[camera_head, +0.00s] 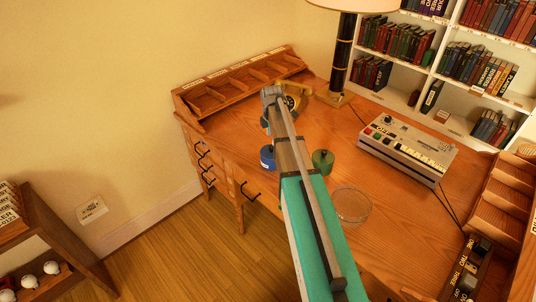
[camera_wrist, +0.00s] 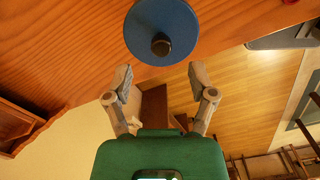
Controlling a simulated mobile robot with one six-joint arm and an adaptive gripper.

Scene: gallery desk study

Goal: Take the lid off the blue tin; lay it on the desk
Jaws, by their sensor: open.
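The blue tin (camera_head: 267,160) stands upright on the desk (camera_head: 230,132) near its front edge, just left of my arm. In the wrist view its round blue lid (camera_wrist: 150,22) shows from above, with a dark knob (camera_wrist: 161,44) on it; the lid appears seated on the tin. My gripper (camera_wrist: 160,76) is open and empty, its two fingers spread apart. In that picture the fingertips lie below the lid, clear of the knob.
A green lidded tin (camera_head: 322,162) stands right of my arm, near a clear glass dish (camera_head: 350,206). A cream keyed machine (camera_head: 408,148) and a dark lamp post (camera_head: 343,55) stand farther back. A wooden compartment rack (camera_head: 240,84) lines the back left. Bare desk lies left of the blue tin.

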